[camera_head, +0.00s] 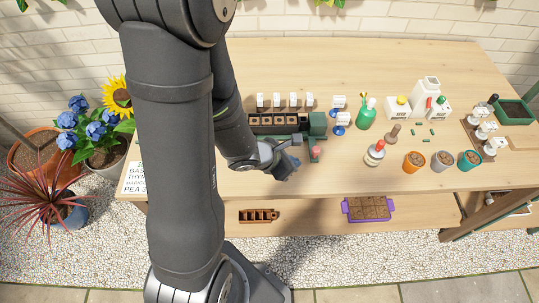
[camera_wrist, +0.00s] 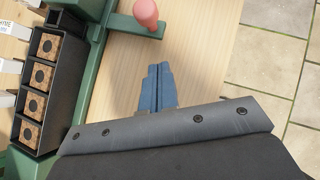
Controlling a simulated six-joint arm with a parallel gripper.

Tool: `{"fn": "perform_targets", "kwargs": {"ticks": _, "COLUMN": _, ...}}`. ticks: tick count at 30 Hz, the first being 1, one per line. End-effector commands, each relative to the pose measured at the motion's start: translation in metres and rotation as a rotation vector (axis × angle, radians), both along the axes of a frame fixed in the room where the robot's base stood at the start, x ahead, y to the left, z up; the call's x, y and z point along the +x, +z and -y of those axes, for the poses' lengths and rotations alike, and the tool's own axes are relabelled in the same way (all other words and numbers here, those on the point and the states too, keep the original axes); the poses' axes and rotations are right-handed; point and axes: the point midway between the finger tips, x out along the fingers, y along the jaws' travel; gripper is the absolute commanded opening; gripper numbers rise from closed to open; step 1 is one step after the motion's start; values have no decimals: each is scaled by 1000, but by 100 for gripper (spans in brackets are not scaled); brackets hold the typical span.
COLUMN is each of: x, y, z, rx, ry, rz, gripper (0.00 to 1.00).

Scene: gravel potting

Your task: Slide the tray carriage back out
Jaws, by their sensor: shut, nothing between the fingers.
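The black seed tray (camera_head: 285,131) sits on a green carriage and rail assembly at the middle of the bench; in the wrist view the tray (camera_wrist: 68,75) shows at the left with several soil-filled cells. A green bar (camera_wrist: 122,24) reaches out from the assembly and carries a pink knob (camera_head: 316,151); the knob (camera_wrist: 146,12) is at the top of the wrist view. My gripper (camera_head: 292,172) is in front of the assembly. Its blue fingers (camera_wrist: 158,85) are shut and empty, apart from the knob, over bare wood.
A green block (camera_head: 317,123) stands at the tray's right end. White labels stand behind the tray. A red-capped white bottle (camera_head: 375,154) and pots, including an orange one (camera_head: 414,161), stand to the right. Bare bench lies around my fingers, near its front edge.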

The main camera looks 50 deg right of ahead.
Motion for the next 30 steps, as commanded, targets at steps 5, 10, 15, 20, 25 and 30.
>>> {"fn": "perform_targets", "kwargs": {"ticks": 5, "x": 6, "y": 21, "z": -14, "rx": -7, "ry": 1, "rz": 4, "gripper": 0}}
{"fn": "perform_targets", "kwargs": {"ticks": 10, "x": 11, "y": 37, "z": -29, "rx": -7, "ry": 2, "rz": 5, "gripper": 0}}
{"fn": "perform_targets", "kwargs": {"ticks": 15, "x": 15, "y": 52, "z": -42, "rx": -7, "ry": 1, "rz": 4, "gripper": 0}}
{"fn": "perform_targets", "kwargs": {"ticks": 20, "x": 18, "y": 63, "z": -52, "rx": -7, "ry": 0, "rz": 4, "gripper": 0}}
{"fn": "perform_targets", "kwargs": {"ticks": 25, "x": 20, "y": 69, "z": -59, "rx": -5, "ry": 0, "rz": 3, "gripper": 0}}
{"fn": "perform_targets", "kwargs": {"ticks": 30, "x": 20, "y": 71, "z": -61, "rx": -3, "ry": 1, "rz": 1, "gripper": 0}}
